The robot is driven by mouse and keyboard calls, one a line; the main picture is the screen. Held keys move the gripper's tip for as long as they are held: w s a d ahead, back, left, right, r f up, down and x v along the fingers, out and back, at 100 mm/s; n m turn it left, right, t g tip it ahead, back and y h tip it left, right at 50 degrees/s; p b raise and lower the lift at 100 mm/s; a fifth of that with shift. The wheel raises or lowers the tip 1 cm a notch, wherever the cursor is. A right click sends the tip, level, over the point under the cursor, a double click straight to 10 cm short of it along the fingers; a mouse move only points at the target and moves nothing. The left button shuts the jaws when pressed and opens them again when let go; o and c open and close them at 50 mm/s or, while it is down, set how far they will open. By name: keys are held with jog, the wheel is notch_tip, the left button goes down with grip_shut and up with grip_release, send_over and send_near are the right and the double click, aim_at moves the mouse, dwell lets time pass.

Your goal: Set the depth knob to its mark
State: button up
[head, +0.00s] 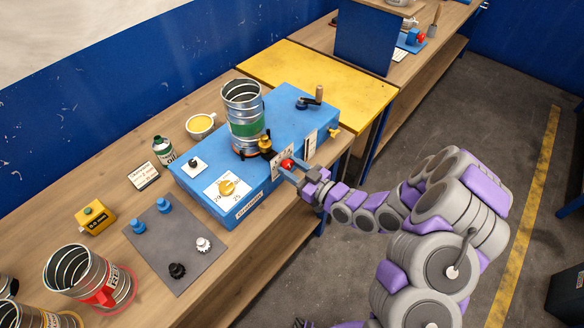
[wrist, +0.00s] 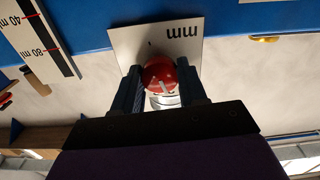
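The red depth knob (head: 287,163) is on the front face of the blue box (head: 233,207), on a white plate (wrist: 190,40) that reads "mm" upside down in the wrist view. There the round red knob (wrist: 159,73) shows a pale pointer line on its lower part. A small dark tick is on the plate just above the knob. My gripper (wrist: 161,78) has one finger on each side of the knob, very close to it. I cannot tell whether the fingers press on it. The rest of the plate's scale is hidden behind the knob and fingers.
A scale card (wrist: 42,40) marked in ml is near my gripper. A grey mat (head: 178,262) with small knobs lies left on the bench.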

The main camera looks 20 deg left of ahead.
jog(key=c, duration=0.5)
jog(key=shift+m, duration=0.3)
jog(key=shift+r+m+p, duration=0.1)
jog(key=shift+m+p, duration=0.85)
jog(key=shift+m, duration=0.25)
jog(key=shift+m+p, duration=0.9)
jog(key=shift+m, duration=0.5)
jog(key=shift+w, duration=0.1)
jog(key=o, duration=1.1)
jog(key=shift+c, duration=0.2)
